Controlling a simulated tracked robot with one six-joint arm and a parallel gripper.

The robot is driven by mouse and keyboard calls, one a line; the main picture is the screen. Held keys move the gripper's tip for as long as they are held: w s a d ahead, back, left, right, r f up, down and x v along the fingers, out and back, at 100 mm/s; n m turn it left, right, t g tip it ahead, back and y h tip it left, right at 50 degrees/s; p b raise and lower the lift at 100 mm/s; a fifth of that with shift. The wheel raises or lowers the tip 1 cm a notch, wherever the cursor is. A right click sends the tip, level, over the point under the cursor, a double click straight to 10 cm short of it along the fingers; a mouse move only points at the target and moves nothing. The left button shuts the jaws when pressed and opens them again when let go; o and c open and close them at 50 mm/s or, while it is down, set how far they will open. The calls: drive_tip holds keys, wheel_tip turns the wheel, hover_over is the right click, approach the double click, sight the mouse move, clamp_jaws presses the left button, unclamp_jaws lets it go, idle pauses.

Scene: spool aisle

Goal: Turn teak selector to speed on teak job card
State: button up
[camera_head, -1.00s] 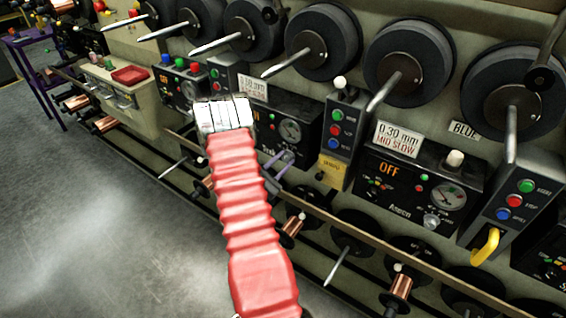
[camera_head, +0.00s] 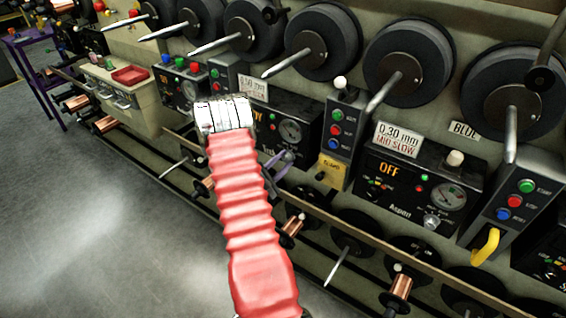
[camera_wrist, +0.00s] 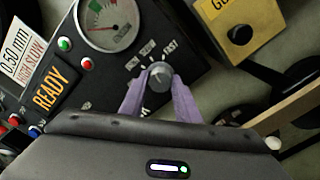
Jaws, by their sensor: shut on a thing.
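The teak selector (camera_wrist: 160,70) is a round grey knob on a black panel in the wrist view. My gripper (camera_wrist: 158,82) has its two purple fingers shut on the knob, one on each side. Speed words are printed around the knob; "FAST" is legible at upper right, and the knob's pointer is hard to make out. The job card (camera_wrist: 20,52) at left reads "0.50 mm" with a red second line ending in "SLOW". In the head view the teak panel (camera_head: 290,110) is partly hidden behind my arm, and my gripper (camera_head: 279,163) is at its lower edge.
An orange "READY" display (camera_wrist: 55,90) and a dial gauge (camera_wrist: 108,22) are on the same panel. A yellow tag box (camera_head: 331,172) stands just right. The Aspen panel (camera_head: 415,185) shows "OFF". A rail (camera_head: 350,228) runs below; the floor at left is clear.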

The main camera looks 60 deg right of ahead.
drive_tip(key=shift+f, duration=0.1)
drive_tip(key=o, duration=1)
drive_tip(key=shift+o, duration=0.2)
drive_tip(key=w+a, duration=0.2)
drive_tip(key=a, duration=1.1)
drive_tip(key=shift+a, duration=0.35)
drive_tip(key=shift+w, duration=0.1)
